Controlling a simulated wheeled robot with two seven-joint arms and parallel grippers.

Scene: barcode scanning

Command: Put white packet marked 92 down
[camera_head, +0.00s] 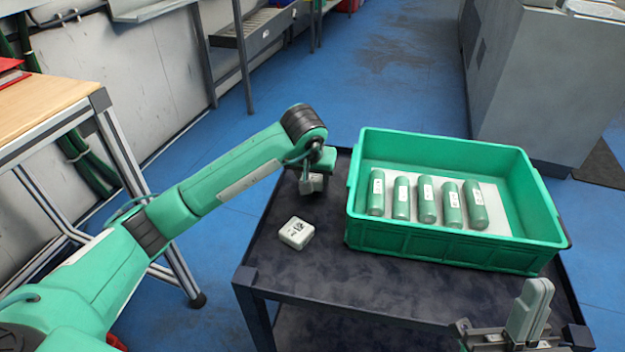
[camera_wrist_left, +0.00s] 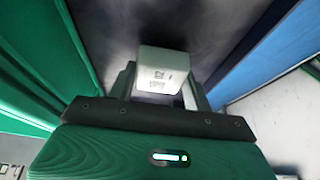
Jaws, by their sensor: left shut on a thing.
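My left gripper (camera_head: 314,176) is over the far left part of the dark table (camera_head: 330,275), left of the green crate. It is shut on a small white packet (camera_head: 312,184) with dark print. In the left wrist view the packet (camera_wrist_left: 163,68) sits between the two fingers, its printed face in sight. The number on it is too small to read, and I cannot tell whether it touches the table. A second white packet (camera_head: 297,233) with a dark printed label lies on the table nearer to me. My right gripper (camera_head: 515,325) is partly in view at the lower right; its jaw state is unclear.
The green crate (camera_head: 450,250) stands on the right of the table, with several green cylinders (camera_head: 427,200) with white labels inside. A wooden-topped bench (camera_head: 45,105) stands at the left, and a grey cabinet (camera_head: 535,85) behind right.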

